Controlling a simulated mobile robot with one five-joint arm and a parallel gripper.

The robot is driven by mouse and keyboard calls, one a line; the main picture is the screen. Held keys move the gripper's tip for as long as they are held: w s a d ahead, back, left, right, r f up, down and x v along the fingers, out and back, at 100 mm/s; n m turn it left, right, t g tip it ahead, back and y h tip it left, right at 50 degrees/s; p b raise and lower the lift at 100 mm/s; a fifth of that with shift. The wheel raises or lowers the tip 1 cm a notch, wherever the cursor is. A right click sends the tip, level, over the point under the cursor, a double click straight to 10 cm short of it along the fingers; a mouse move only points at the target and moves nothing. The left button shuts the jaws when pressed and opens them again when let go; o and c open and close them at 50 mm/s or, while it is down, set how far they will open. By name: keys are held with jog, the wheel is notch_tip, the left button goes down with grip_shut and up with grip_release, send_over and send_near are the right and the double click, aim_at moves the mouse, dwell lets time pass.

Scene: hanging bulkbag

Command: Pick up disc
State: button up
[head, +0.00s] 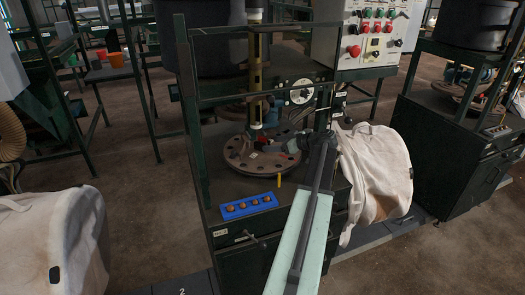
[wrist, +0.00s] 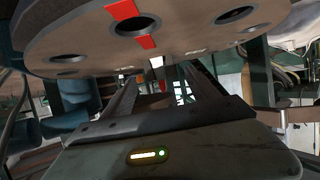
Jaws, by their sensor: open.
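Several small brown discs (head: 249,204) sit in a row in a blue tray (head: 226,213) at the front of the machine bench in the head view. My gripper (head: 292,145) is at the right side of a round brown turntable with holes, behind and above the tray. It is open and I see nothing between its fingers. In the wrist view my gripper (wrist: 160,78) reaches forward, with the turntable plate (wrist: 200,40) close across the top of the picture. The small discs cannot be made out in the wrist view.
The turntable (head: 255,165) surrounds a vertical post (head: 255,70). A short yellow pin (head: 279,181) stands right of the tray. A dark green frame (head: 190,110) edges the bench. A white bulk bag (head: 378,170) hangs at the right; another (head: 55,240) is at lower left.

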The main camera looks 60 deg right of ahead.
aim_at(266, 144)
jog(key=b+x, duration=0.1)
jog(key=x, duration=0.3)
jog(key=shift+w+f+b, duration=0.25)
jog(key=shift+w+b, duration=0.05)
grip_shut()
jog(key=shift+r, duration=0.1)
